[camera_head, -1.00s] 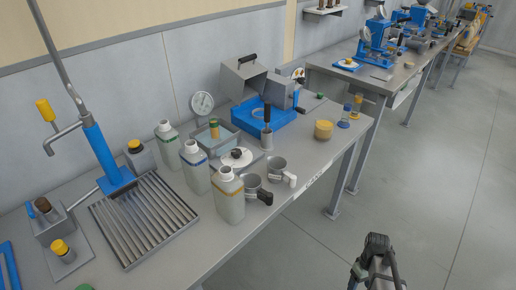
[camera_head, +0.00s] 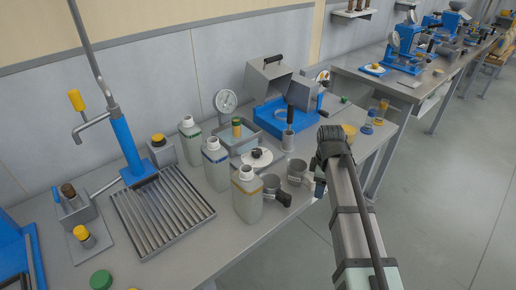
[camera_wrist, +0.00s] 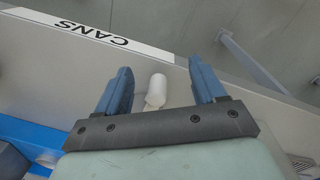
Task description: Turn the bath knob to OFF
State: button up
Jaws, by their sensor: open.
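I cannot read the knob's setting. My gripper is at the bench's front edge, right of and nearer than the knob; in the head view one blue finger (camera_head: 319,187) shows below my wrist. In the wrist view my gripper (camera_wrist: 160,68) is open, with a white handle (camera_wrist: 156,90) seen between its two blue fingers; contact is not visible. The knob is outside the wrist view.
Several white bottles (camera_head: 248,199) and metal cups with black and white handles (camera_head: 271,185) stand left of my gripper. A blue machine (camera_head: 284,115) stands behind. The slatted tray (camera_head: 165,210) is further left. A CANS label (camera_wrist: 90,32) marks the bench edge. Floor to the right is clear.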

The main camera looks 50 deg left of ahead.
jog(key=s+a+r+n, duration=0.2)
jog(key=s+a+r, duration=0.1)
jog(key=a+r, duration=0.35)
notch_tip(320, 180, up, 7)
jog(key=n, duration=0.4)
send_over(258, 151)
jog(key=shift+g, duration=0.4)
notch_tip(258, 151, down, 14)
jog(key=shift+a+r, duration=0.15)
jog(key=c, duration=1.1)
